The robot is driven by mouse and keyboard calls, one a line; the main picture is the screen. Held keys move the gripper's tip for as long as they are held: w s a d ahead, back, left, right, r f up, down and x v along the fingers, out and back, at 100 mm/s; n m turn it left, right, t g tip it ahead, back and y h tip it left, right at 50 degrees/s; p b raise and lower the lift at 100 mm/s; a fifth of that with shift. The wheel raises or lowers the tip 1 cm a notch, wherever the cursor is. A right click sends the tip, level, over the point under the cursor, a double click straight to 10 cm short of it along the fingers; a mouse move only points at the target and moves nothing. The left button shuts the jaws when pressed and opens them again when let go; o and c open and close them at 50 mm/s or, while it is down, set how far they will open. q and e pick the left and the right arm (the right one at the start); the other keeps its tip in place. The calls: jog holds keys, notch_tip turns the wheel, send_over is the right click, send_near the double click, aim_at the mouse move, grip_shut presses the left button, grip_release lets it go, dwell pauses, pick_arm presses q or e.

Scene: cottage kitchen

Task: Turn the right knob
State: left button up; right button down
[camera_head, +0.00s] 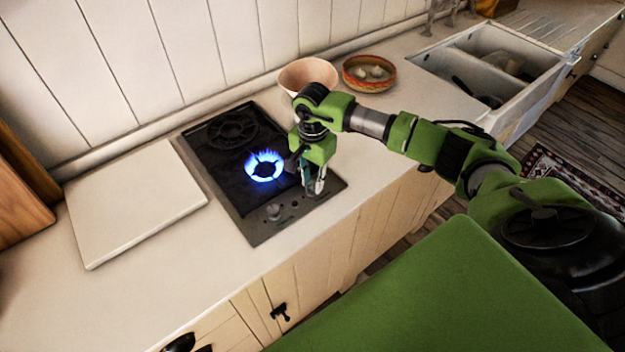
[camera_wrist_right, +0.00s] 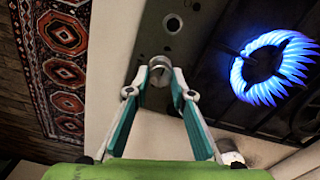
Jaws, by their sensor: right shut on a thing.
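The right knob (camera_wrist_right: 158,74) is a small metal knob on the hob's front panel; in the wrist view it sits between my fingertips. My right gripper (camera_wrist_right: 160,70) is shut on it, with a finger pad on each side. In the head view my right gripper (camera_head: 316,188) points down at the right end of the panel and hides the knob. The left knob (camera_head: 273,211) stands free on the same panel of the dark hob (camera_head: 257,236). The front burner (camera_head: 264,168) burns with a ring of blue flame. My left gripper is out of view.
The flame is close to the left of my right gripper. A pale board (camera_head: 135,205) lies left of the hob. A pinkish bowl (camera_head: 305,72) and a patterned bowl (camera_head: 368,84) stand behind my arm. A sink (camera_head: 455,75) is at the back right.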

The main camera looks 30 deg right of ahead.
jog(key=m+b, duration=0.3)
jog(key=m, duration=0.1)
jog(key=shift+f+b, duration=0.2)
jog(key=shift+b, duration=0.15)
jog(key=m+b, duration=0.3)
jog(key=m, duration=0.1)
jog(key=shift+m, duration=0.3)
jog(key=m+b, duration=0.1)
jog(key=m, duration=0.1)
jog(key=m+b, duration=0.1)
jog(key=m, duration=0.1)
jog(key=shift+s+r+m, duration=0.15)
jog(key=shift+m, duration=0.15)
jog(key=shift+r+m+b, duration=0.1)
jog(key=shift+m+b, duration=0.7)
jog(key=shift+m, duration=1.4)
jog(key=c, duration=2)
grip_release()
jog(key=shift+a, duration=0.1)
jog(key=shift+c, duration=0.2)
